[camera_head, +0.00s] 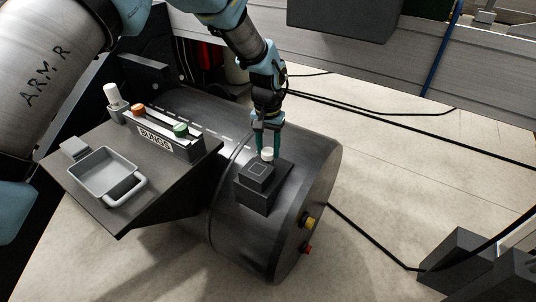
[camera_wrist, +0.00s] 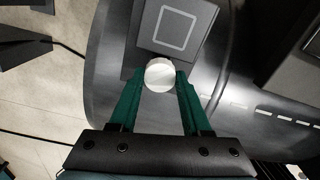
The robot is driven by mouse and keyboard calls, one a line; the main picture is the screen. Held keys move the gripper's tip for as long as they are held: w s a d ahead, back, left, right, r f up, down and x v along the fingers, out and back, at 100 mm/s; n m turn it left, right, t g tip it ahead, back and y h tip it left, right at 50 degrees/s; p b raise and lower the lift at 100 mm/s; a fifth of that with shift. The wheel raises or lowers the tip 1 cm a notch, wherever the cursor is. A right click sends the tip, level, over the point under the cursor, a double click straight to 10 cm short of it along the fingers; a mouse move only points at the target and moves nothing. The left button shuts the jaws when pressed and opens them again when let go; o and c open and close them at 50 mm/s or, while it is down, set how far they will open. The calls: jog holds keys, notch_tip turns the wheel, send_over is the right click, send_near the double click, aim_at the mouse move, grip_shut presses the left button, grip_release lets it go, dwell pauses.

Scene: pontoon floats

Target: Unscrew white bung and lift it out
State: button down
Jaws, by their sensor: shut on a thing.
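The white bung (camera_head: 267,153) is on top of the dark cylindrical float (camera_head: 312,185), at the edge of a raised block. In the wrist view the bung (camera_wrist: 160,75) shows as a round white top between the two green fingertips. My gripper (camera_head: 266,140) points down at it from above, and its fingers are shut on the bung. In the wrist view my gripper (camera_wrist: 159,82) has one finger on each side of it. Whether the bung is still seated in its hole is hidden.
A dark block with a square outline (camera_head: 258,178) stands right beside the bung. A grey tray (camera_head: 103,172) sits on the same shelf. Yellow (camera_head: 308,222) and red (camera_head: 307,249) plugs show on the float's end.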

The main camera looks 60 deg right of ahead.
jog(key=n, duration=0.5)
jog(key=n+p, duration=0.1)
jog(key=n, duration=0.3)
jog(key=shift+n, duration=0.4)
jog(key=shift+c, duration=2.2)
grip_release()
